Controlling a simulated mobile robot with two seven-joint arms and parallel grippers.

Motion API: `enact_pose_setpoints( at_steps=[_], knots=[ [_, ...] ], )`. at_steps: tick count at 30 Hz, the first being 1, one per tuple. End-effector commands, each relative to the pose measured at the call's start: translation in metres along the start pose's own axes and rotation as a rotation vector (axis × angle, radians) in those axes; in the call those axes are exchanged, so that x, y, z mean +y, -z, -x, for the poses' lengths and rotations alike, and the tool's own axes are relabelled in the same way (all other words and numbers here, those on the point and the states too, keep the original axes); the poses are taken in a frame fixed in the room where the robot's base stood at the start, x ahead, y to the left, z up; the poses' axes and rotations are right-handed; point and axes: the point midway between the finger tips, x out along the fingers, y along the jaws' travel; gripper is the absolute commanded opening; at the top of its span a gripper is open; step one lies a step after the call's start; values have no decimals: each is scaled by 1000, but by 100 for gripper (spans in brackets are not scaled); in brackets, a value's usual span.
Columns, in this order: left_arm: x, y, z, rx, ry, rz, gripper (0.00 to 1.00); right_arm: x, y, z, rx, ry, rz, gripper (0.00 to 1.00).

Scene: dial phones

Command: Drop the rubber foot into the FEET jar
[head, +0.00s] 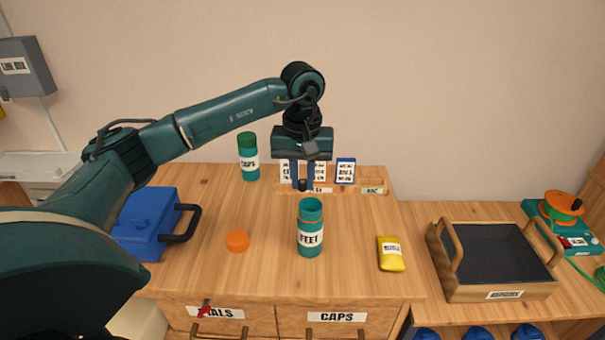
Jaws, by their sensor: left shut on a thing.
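The FEET jar (311,250) is a teal jar with a white label, standing upright and open at the top, near the middle of the wooden table. My left gripper (303,184) points down above the jar, slightly left of its mouth in the picture. It is shut on a small dark piece, the rubber foot (303,186), held clear of the jar rim. The fingers partly cover the foot. My right gripper is not in view.
An orange disc (237,240) lies left of the jar, and a yellow labelled pouch (391,254) lies right. A blue case (146,224), a green-capped CAPS jar (249,158) and a card rack (370,187) stand around. A handled tray (500,292) is further right.

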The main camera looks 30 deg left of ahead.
Motion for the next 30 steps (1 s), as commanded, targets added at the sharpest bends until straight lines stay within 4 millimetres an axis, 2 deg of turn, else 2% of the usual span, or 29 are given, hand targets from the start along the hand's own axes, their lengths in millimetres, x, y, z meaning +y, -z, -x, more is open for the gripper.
enact_pose_setpoints(
  at_steps=[2, 3, 12, 19, 22, 26, 30],
  knots=[
    [0, 0, 0, 0, 0, 0, 0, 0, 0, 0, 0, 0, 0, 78],
    [0, 0, 0, 0, 0, 0, 20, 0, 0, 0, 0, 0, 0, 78],
    [0, 0, 1, 0, 0, 0, 43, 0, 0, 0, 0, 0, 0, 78],
    [0, 0, 2, 1, -1, 0, 43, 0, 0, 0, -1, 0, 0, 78],
    [1, 1, 8, 3, -2, 0, 43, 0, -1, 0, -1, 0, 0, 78],
    [1, 1, 29, 5, -4, -1, 43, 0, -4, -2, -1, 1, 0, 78],
    [1, 1, 62, 5, -4, 0, 43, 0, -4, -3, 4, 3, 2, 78]
  ],
)
